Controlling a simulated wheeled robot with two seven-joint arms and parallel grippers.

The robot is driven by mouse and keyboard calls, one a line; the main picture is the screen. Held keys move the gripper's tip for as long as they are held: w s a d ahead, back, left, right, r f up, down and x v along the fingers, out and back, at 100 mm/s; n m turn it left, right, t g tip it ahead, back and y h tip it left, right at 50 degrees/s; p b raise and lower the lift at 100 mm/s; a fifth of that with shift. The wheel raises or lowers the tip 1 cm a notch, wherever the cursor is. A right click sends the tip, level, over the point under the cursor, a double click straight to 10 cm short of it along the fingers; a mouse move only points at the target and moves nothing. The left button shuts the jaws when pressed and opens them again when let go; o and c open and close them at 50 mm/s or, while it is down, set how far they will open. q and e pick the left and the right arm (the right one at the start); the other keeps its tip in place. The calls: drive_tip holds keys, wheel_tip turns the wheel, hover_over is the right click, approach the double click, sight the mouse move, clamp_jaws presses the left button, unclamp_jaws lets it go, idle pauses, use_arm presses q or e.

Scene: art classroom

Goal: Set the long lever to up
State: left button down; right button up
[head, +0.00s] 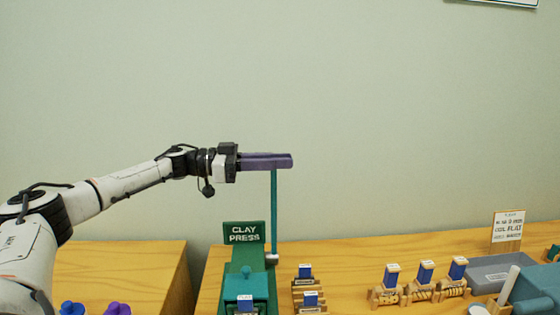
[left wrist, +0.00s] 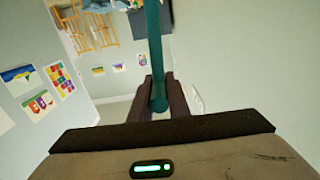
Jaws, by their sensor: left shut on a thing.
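The long lever (head: 274,215) is a teal bar on the clay press (head: 246,288). It stands upright from a grey pivot at the press's right side. My left gripper (head: 280,161) is shut on the lever's top end, with its purple fingers reaching in level from the left. In the left wrist view the lever (left wrist: 154,50) runs between the two dark fingers of the gripper (left wrist: 159,100). The part of the lever between the fingers is hidden in the head view. My right gripper is not in view.
A green "CLAY PRESS" sign (head: 244,232) stands behind the press. Wooden racks with small labelled blocks (head: 425,271) stand to the right. A grey tray (head: 498,273) is further right. A gap separates the left table (head: 140,262) from this one. The air above the table is clear.

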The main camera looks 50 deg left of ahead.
use_arm(q)
drive_tip(key=shift+a+f, duration=0.15)
drive_tip(key=shift+f, duration=0.2)
drive_tip(key=c, duration=1.9)
unclamp_jaws()
drive_tip(key=shift+w, duration=0.15)
drive_tip(key=shift+o, duration=1.1)
drive_tip(key=shift+w+a+f, duration=0.1)
drive_tip(key=shift+a+f, duration=0.05)
drive_tip(key=shift+a, duration=0.05)
drive_tip(key=shift+d+r, duration=0.1)
drive_tip(key=shift+r, duration=0.15)
drive_tip(key=shift+s+f, duration=0.1)
drive_tip(key=shift+s, duration=0.15)
drive_tip(key=b+v, duration=0.3)
drive_tip(key=v, duration=0.2)
drive_tip(key=shift+s+a+f, duration=0.15)
drive_tip(key=shift+a, duration=0.15)
drive_tip(key=v, duration=0.4)
drive_tip(key=shift+s+r+b, duration=0.2)
drive_tip(key=shift+r+b, duration=0.05)
drive_tip(key=shift+b, duration=0.15)
